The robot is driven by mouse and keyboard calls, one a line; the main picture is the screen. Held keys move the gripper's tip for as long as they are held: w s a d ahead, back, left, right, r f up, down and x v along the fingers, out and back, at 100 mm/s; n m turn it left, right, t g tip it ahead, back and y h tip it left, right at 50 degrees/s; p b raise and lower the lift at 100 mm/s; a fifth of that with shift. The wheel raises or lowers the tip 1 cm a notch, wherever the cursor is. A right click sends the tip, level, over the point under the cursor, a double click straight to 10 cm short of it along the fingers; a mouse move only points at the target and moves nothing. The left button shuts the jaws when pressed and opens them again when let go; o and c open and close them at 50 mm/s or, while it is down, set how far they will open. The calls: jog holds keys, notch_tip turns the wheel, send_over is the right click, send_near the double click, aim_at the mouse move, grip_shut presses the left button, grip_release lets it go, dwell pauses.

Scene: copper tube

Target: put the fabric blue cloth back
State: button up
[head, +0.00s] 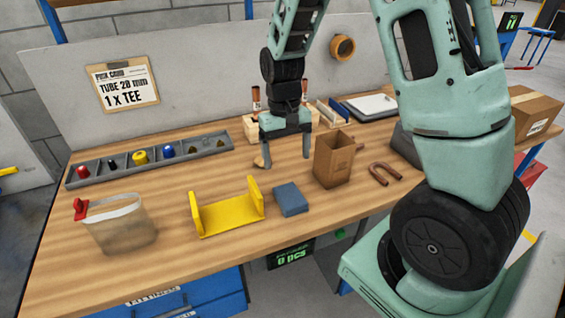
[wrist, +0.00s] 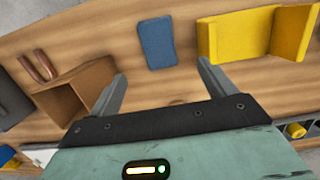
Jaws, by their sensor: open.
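The blue cloth (head: 290,199) is a small folded block lying flat on the wooden workbench, between the yellow bracket (head: 228,209) and the brown open-topped box (head: 334,160). In the wrist view the cloth (wrist: 157,44) lies beyond my fingertips, with bare wood around it. My gripper (head: 286,165) is open and empty, pointing down above the bench, behind the cloth. In the wrist view my gripper (wrist: 162,78) has its fingers spread wide, one close to the brown box (wrist: 75,90) and the other near the yellow bracket (wrist: 258,35).
A grey parts tray (head: 150,158) runs along the back left. A clear container with a red clip (head: 121,222) stands at front left. A copper U-bend (head: 385,174) lies right of the box. Bare wood lies in front of the tray.

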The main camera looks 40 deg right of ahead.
jog(key=s+a+r+n+t, duration=0.1)
jog(key=s+a+r+n, duration=0.3)
jog(key=s+a, duration=0.6)
jog(key=s+a+r+n, duration=0.4)
jog(key=s+a+n, duration=0.2)
jog(key=s+a, duration=0.3)
jog(key=a, duration=0.3)
jog(key=shift+s+a+r+n+t, duration=0.15)
jog(key=shift+s+a+n+t, duration=0.2)
jog(key=shift+a+n+t, duration=0.05)
